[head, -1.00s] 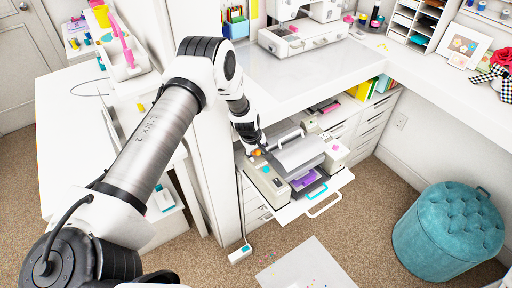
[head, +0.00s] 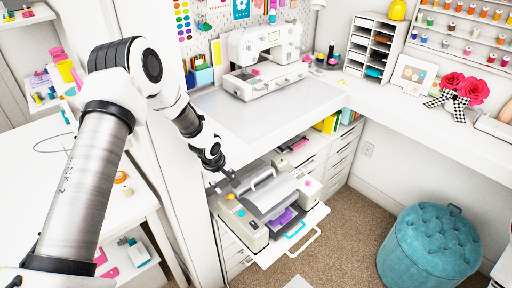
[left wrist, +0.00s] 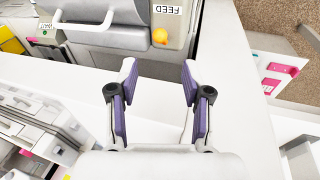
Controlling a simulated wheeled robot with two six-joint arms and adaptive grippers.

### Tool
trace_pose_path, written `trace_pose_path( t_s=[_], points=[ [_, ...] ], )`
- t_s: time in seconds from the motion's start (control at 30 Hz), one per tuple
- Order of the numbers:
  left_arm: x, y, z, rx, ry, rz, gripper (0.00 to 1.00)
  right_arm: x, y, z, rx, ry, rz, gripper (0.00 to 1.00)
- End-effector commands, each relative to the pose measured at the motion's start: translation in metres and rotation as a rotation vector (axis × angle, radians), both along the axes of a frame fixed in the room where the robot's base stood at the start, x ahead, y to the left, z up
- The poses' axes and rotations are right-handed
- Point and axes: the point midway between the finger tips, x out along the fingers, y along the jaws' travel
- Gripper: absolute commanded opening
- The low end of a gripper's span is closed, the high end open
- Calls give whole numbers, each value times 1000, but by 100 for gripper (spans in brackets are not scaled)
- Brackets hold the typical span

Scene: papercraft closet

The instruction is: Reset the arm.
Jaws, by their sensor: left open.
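My left arm comes in from the left in the head view. My right gripper is not in view.
A white counter (head: 262,118) with a sewing machine (head: 265,58) is above and behind the shelf. A white cabinet panel stands left of the gripper. A teal ottoman (head: 430,246) stands at the right on brown carpet.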

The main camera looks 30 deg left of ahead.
Motion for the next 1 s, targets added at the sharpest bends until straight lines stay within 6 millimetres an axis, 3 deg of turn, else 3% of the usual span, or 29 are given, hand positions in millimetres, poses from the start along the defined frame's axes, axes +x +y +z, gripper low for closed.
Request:
trace_pose_path(
  t_s=[0.17,0.27,0.33,0.47,0.6,0.67,0.7,0.77,0.87,1.0],
  points=[
    [-2,0,-6,0,8,0,49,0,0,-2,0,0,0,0],
    [-15,-8,-39,12,55,-23,49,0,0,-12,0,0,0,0],
    [-41,-24,-72,17,129,-55,49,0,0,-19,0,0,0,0],
    [-124,-70,-138,-12,297,-113,49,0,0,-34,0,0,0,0],
    [-233,-120,-187,-53,418,-293,49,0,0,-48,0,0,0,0],
    [-285,-136,-198,-59,448,-414,49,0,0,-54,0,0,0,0],
    [-321,-144,-199,-51,455,-522,49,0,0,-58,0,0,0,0],
    [-353,-147,-188,-12,426,-689,49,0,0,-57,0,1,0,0],
    [-357,-140,-172,82,338,-900,49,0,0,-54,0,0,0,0],
    [-339,-136,-173,162,255,-1074,49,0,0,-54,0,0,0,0]
  ],
)
